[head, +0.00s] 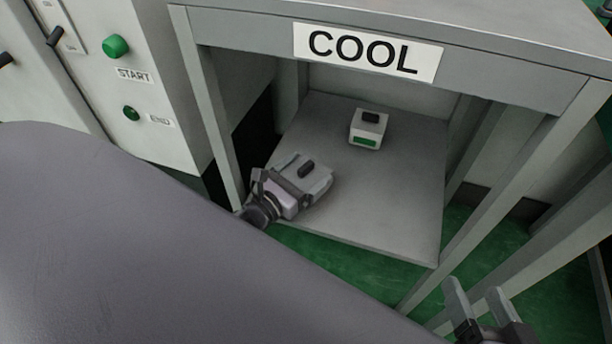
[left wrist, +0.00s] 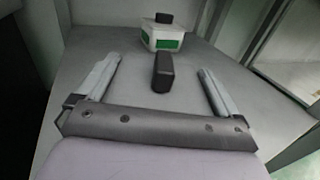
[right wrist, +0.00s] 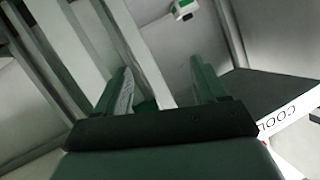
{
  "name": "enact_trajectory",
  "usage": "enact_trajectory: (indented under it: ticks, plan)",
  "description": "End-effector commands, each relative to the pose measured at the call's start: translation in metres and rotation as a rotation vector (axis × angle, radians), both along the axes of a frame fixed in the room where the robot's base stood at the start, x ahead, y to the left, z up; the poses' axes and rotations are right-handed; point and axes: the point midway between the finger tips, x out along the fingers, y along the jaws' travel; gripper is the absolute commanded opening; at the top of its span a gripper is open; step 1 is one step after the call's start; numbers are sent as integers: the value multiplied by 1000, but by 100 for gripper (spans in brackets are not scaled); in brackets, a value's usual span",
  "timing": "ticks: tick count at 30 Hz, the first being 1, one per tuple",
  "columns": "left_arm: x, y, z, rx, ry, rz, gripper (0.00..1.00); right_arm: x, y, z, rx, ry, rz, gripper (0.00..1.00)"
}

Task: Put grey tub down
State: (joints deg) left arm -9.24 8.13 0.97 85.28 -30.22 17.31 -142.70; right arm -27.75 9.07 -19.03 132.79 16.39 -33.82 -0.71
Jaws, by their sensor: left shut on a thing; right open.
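The grey tub (head: 316,176), with a dark knob on its lid, is at the front left of the shelf under the COOL sign. My left gripper (head: 303,178) is shut on it from the front left. In the left wrist view the dark knob (left wrist: 163,72) stands between the two fingers (left wrist: 157,82), and the tub's grey body blends into the shelf behind. I cannot tell whether its underside touches the shelf. My right gripper (head: 478,296) is open and empty, outside the frame at the lower right; its spread fingers show in the right wrist view (right wrist: 163,88).
A pale tub with a green label (head: 366,129) stands further back on the grey shelf (head: 400,190). Shelf is bare to the right and front. Frame posts and the COOL sign (head: 368,52) bound the opening. A START/END panel (head: 150,95) stands left.

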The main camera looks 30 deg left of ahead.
Motion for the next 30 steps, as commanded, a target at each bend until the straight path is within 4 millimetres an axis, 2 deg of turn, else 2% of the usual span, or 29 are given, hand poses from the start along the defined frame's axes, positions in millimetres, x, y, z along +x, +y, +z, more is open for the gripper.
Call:
enact_trajectory:
  ticks: [9, 10, 21, 26, 30]
  plan:
    - [1, 0, -2, -1, -4, 0, 59, 1, -1, -3, -9, -9, -4, 71]
    - [0, 0, -1, 0, -2, 1, 100, 0, -2, -1, -11, -12, -5, 71]
    - [-2, 1, 3, 0, 1, 0, 100, -1, 0, 5, 1, -3, 0, 71]
    - [-25, 4, 3, -2, 2, 1, 100, -3, 2, 4, 13, 23, 10, 71]
    - [-53, 8, 3, -2, 3, 2, 100, -2, 6, 2, 30, 55, 17, 71]
